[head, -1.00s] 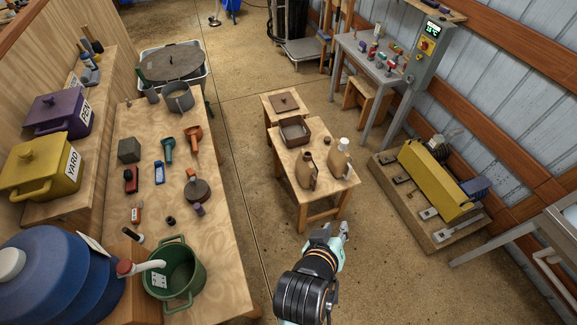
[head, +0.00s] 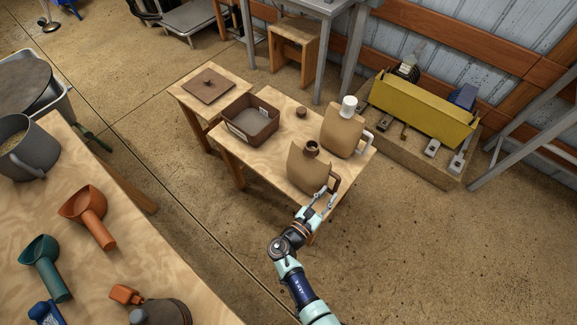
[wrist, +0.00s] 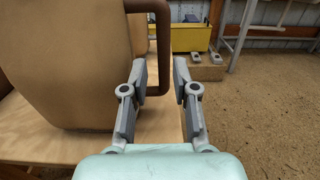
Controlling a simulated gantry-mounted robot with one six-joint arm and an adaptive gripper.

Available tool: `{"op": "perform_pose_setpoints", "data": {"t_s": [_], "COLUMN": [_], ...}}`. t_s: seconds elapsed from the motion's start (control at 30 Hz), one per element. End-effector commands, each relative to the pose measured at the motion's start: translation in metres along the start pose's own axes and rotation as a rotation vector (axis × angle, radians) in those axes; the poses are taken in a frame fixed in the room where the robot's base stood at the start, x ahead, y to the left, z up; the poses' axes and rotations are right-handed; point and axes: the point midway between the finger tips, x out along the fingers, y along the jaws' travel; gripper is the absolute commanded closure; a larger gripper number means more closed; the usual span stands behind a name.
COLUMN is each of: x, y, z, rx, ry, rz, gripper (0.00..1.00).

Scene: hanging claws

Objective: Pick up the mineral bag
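Two tan bag-shaped jugs stand on the small wooden table. The nearer tan bag (head: 309,172) has an open brown neck and a brown handle; the other tan bag (head: 341,132) has a white cap and a pale handle. No label shows which is the mineral bag. My gripper (head: 327,193) is at the nearer bag's handle, low on its right side. In the wrist view, my gripper (wrist: 160,62) is open, its fingers on either side of the brown handle (wrist: 163,45), with a gap visible. The nearer bag (wrist: 65,65) fills the left of that view.
The wooden table (head: 237,147) also holds a brown open box (head: 232,138) and a small brown cap (head: 301,112). A lower stand with a brown lid (head: 206,86) adjoins it. A workbench with scoops (head: 90,218) is at left, a yellow machine (head: 420,110) at back right.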

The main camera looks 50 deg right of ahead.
Motion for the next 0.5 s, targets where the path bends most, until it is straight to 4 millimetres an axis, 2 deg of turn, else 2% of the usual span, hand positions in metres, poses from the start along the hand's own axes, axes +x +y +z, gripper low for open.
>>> {"op": "perform_pose_setpoints", "data": {"t_s": [0.13,0.3,0.5], "x": [0.008,0.034,0.05], "y": [0.0,0.0,0.0], "z": [0.001,0.0,0.002], "rx": [0.003,0.005,0.006], "ry": [0.0,0.0,0.001], "rz": [-0.002,-0.004,-0.001], "gripper": [0.72,0.72,0.72]}}
